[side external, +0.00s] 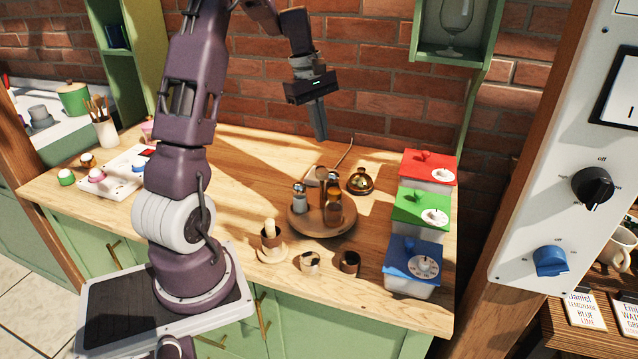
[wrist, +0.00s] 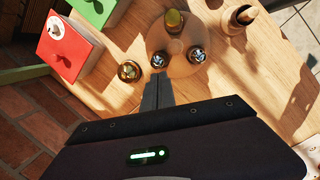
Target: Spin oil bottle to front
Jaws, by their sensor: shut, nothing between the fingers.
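An amber bottle (side external: 334,209), apparently the oil bottle, stands upright on a round wooden turntable (side external: 300,224), on the side away from the brick wall. In the wrist view its yellowish top (wrist: 174,19) is at the upper middle of the turntable (wrist: 160,36). Two metal-topped shakers share the turntable: a silver one (side external: 299,199), and a darker one (side external: 323,184) partly hidden among the bottles. My gripper (side external: 322,136) is shut and empty, pointing down above the counter behind the turntable. In the wrist view its fingertips (wrist: 157,83) touch nothing visible.
Red (side external: 428,165), green (side external: 420,207) and blue (side external: 414,249) lidded boxes line the right.

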